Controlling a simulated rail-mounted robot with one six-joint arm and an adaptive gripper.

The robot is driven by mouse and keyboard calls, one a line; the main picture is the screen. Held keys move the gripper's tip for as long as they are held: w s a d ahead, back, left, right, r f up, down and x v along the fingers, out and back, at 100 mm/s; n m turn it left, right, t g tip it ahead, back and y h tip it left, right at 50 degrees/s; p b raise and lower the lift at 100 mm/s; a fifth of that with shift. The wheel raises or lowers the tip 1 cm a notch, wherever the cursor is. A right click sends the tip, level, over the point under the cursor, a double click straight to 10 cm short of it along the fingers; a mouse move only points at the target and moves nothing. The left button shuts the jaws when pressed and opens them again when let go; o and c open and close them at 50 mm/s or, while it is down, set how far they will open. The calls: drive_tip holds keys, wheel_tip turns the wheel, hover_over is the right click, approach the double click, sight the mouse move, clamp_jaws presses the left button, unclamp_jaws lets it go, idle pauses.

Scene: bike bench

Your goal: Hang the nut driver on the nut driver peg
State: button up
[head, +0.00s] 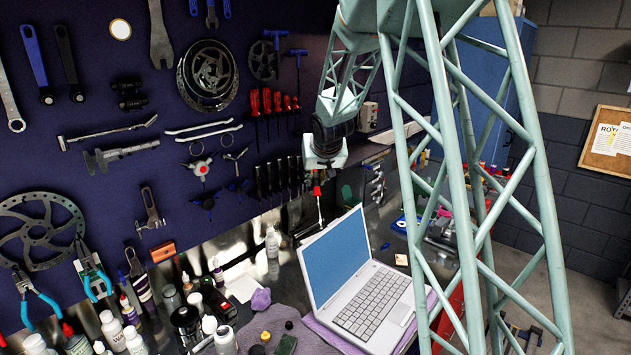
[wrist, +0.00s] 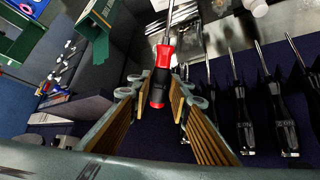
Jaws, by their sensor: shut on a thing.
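My gripper (head: 317,178) is in front of the tool wall, above and behind the laptop. It is shut on the nut driver (head: 317,190), which has a red and black handle and a metal shaft pointing down. In the wrist view the handle (wrist: 161,72) sits between the two ribbed fingers of my gripper (wrist: 158,88), with the shaft extending away from them. Red-handled drivers (head: 266,101) hang in a row on the dark wall, up and left of my gripper. I cannot tell which peg is the nut driver peg.
Black-handled screwdrivers (head: 268,180) hang just left of my gripper, and close on the right in the wrist view (wrist: 284,118). An open laptop (head: 338,258) stands on the bench below. Bottles (head: 272,241) crowd the bench to the left.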

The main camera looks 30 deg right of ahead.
drive_tip(key=shift+w+d+r+t, duration=0.2)
drive_tip(key=shift+d+r+t, duration=0.25)
drive_tip(key=shift+r, duration=0.25)
idle(0.6)
drive_tip(key=shift+w+d+r+n+t, duration=0.15)
drive_tip(key=shift+d+r+n+t, duration=0.15)
drive_tip(key=shift+r, duration=0.15)
drive_tip(key=s+d+r+n+t+y+p, duration=0.1)
drive_tip(key=r+t, duration=0.3)
drive_tip(key=r, duration=0.6)
drive_tip(key=s+d+r+n+t+y+p, duration=0.1)
drive_tip(key=s+r+n+t+y+p, duration=0.1)
drive_tip(key=r, duration=0.8)
drive_tip(key=shift+s+n+t+y, duration=0.5)
drive_tip(key=shift+s+t+y, duration=0.1)
drive_tip(key=shift+t, duration=0.25)
drive_tip(key=shift+w+a+p, duration=0.1)
drive_tip(key=shift+w+p, duration=0.2)
drive_tip(key=shift+w, duration=0.05)
drive_tip(key=w+a+p, duration=0.2)
drive_tip(key=w, duration=0.5)
drive_tip(key=shift+w+a+f, duration=0.2)
drive_tip(key=shift+w+a, duration=0.1)
drive_tip(key=shift+a, duration=0.1)
